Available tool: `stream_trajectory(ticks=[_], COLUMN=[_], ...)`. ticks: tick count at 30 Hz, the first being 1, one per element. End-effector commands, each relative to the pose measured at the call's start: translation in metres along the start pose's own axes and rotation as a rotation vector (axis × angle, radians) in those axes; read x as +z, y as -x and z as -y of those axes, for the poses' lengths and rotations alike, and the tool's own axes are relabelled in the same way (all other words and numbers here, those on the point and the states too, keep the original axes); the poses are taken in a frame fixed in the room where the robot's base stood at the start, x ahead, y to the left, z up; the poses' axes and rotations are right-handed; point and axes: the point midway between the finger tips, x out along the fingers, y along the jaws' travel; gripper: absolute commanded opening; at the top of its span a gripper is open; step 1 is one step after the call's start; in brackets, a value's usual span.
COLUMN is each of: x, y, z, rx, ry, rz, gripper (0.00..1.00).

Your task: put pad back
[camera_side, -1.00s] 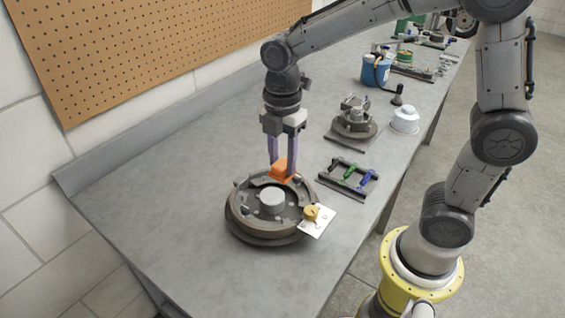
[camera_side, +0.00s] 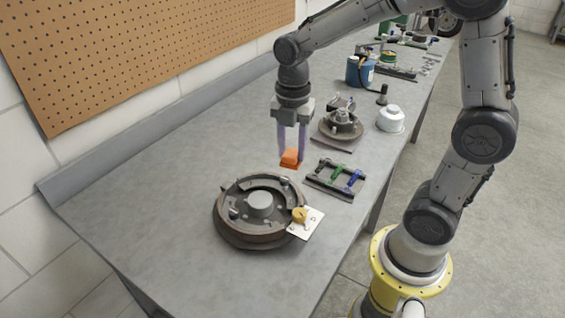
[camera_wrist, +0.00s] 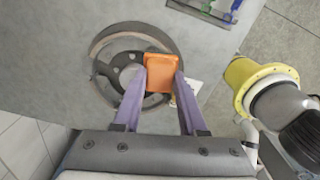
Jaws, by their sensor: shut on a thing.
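The pad is an orange block (camera_side: 290,158), held between the two purple fingers of my gripper (camera_side: 291,152). It hangs in the air above the bench, to the upper right of the round brake drum assembly (camera_side: 243,236) in the side view. In the wrist view the orange pad (camera_wrist: 159,73) sits between the fingertips of my gripper (camera_wrist: 160,80), with the drum assembly (camera_wrist: 104,50) below and behind it. The pad is apart from the drum. Part of the drum is hidden behind the pad and fingers in the wrist view.
A dark rack with green and blue parts (camera_side: 336,178) lies right of my gripper. The bench's left part is clear.

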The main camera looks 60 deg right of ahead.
Motion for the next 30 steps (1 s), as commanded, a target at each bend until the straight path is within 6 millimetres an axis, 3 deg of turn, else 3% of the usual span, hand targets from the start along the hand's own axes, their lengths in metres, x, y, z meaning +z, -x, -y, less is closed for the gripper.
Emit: stream_trajectory(ticks=[3, 6, 14, 26, 30], x=[0.033, 0.053, 0.078, 0.120, 0.133], y=[-0.002, -0.002, -0.004, -0.039, -0.061], z=[0.016, 0.028, 0.039, -0.025, -0.045], rx=[0.000, -0.001, -0.001, -0.003, -0.005], ry=[-0.058, -0.119, -0.210, -0.212, -0.212], rz=[0.000, -0.001, -0.001, -0.002, -0.003], gripper=[0.00, 0.00, 0.00, 0.00, 0.00])
